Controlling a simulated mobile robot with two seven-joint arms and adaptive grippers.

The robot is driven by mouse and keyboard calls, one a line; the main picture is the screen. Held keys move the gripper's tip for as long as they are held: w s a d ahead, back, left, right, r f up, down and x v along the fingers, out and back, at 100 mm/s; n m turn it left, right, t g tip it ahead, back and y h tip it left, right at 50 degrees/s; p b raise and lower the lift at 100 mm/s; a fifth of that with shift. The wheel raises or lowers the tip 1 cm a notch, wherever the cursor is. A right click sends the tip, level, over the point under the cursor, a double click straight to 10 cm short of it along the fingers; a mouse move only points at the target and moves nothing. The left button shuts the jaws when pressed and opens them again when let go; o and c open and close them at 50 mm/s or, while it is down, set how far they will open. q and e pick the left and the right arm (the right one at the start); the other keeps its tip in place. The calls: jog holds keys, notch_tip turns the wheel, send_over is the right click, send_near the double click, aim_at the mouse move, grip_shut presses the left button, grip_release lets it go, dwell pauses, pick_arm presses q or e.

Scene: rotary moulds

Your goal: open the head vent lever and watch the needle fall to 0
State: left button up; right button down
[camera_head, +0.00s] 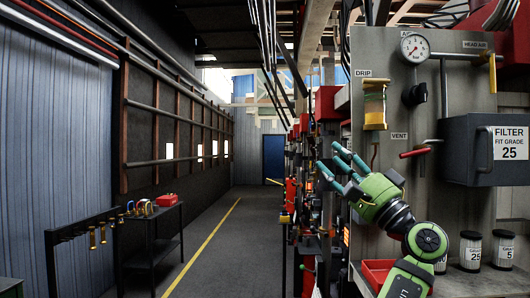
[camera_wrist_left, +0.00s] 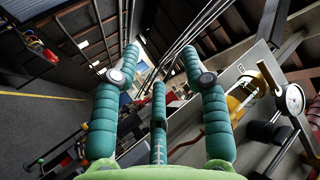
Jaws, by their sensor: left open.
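A round white gauge (camera_head: 415,48) sits high on the grey panel; its dark needle is too small to read surely. It also shows in the left wrist view (camera_wrist_left: 294,98). Below the VENT label (camera_head: 399,137) a red-handled lever (camera_head: 416,153) points left, slightly downward, from a pipe. A thin brown bent rod (camera_head: 375,153) is left of it; I cannot tell which belongs to the vent. My left gripper (camera_head: 333,160) is open and empty, left of both and apart from them, with fingers pointing up-left. Its spread teal fingers fill the left wrist view (camera_wrist_left: 160,62). My right gripper is not in view.
A yellow drip cup (camera_head: 375,104) is above the rod. A yellow lever (camera_head: 492,72) hangs by the HEAD AIR label. A grey filter box (camera_head: 468,150) projects at right. Jars (camera_head: 471,250) and a red tray (camera_head: 378,273) stand on the shelf below. The aisle (camera_head: 222,225) is clear.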

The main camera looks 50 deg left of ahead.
pick_arm(q)
jog(key=s+a+r+n+g, duration=0.2)
jog(key=s+a+g, duration=0.5)
jog(key=a, duration=0.4)
jog(key=shift+s+r+n+g, duration=0.15)
jog(key=shift+s+n+g, duration=0.2)
jog(key=shift+n+g, duration=0.5)
jog(key=shift+t, duration=0.25)
jog(key=shift+c, duration=0.4)
grip_shut()
